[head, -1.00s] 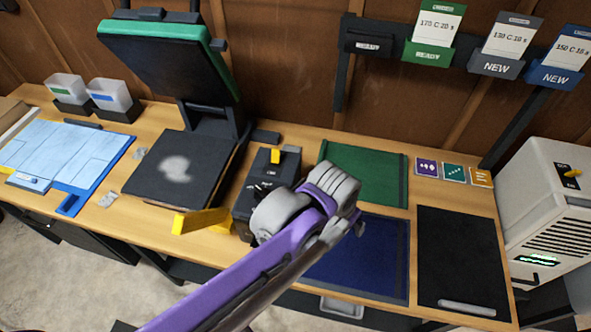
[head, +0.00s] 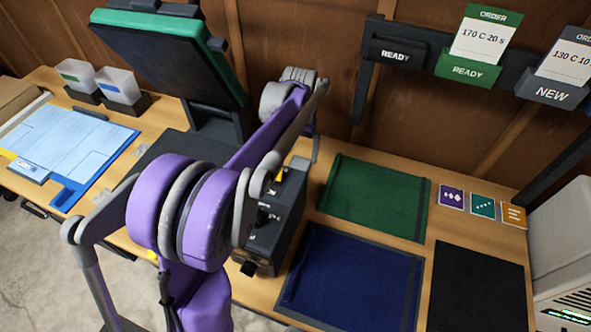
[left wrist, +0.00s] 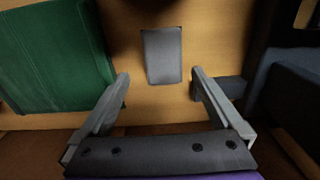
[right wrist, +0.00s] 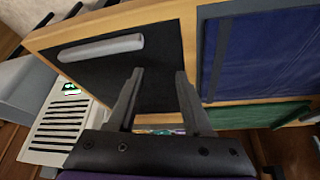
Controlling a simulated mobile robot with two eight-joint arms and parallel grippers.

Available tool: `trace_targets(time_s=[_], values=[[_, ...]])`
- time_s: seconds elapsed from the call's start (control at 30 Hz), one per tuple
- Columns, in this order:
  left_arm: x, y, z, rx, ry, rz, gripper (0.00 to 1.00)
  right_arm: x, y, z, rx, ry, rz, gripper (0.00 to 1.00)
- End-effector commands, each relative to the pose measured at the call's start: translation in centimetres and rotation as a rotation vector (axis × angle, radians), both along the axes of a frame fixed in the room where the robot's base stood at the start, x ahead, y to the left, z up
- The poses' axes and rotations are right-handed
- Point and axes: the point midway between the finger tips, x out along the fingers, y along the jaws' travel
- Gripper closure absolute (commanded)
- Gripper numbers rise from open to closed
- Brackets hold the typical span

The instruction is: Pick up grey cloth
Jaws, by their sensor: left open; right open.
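A small flat grey rectangle, which looks like the grey cloth (left wrist: 165,55), lies on the bench top in the left wrist view. It is between the green mat and the dark equipment. My left gripper (left wrist: 159,76) is open and empty, its fingers spread on either side of the cloth's near end; height above it is hard to judge. In the head view my left arm hides the cloth. My right gripper (right wrist: 159,72) is open and empty, facing the black mat (right wrist: 165,50).
A green mat (head: 370,198) and a blue mat (head: 350,280) lie right of a dark control box (head: 285,215). The open press (head: 170,50) stands behind my left arm. A light grey bar (right wrist: 100,47) lies on the black mat. A white machine (head: 565,240) stands at the right.

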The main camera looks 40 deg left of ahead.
Motion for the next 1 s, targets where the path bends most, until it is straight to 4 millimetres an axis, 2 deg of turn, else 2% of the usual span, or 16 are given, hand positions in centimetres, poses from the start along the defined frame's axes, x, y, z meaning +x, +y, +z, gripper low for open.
trace_targets(time_s=[0.1,0.27,0.57,0.87,1.0], values=[[0.0,0.0,-1.5,0.000,0.000,0.000,0.00,0.0,0.0,-0.2,0.000,0.001,0.000,0.50],[0.0,0.1,-2.6,0.000,-0.001,0.000,0.00,0.0,0.0,-0.2,0.000,0.001,0.000,0.50],[0.0,0.5,-6.7,0.000,-0.001,0.000,0.00,-0.1,0.0,-0.4,0.000,0.001,0.000,0.50],[0.0,0.4,-7.2,0.000,-0.001,0.000,0.00,-0.1,0.0,-0.4,0.000,0.001,0.000,0.50],[0.0,0.4,-7.2,0.000,-0.001,0.000,0.23,-0.1,0.0,-0.4,0.000,0.001,0.000,0.50]])
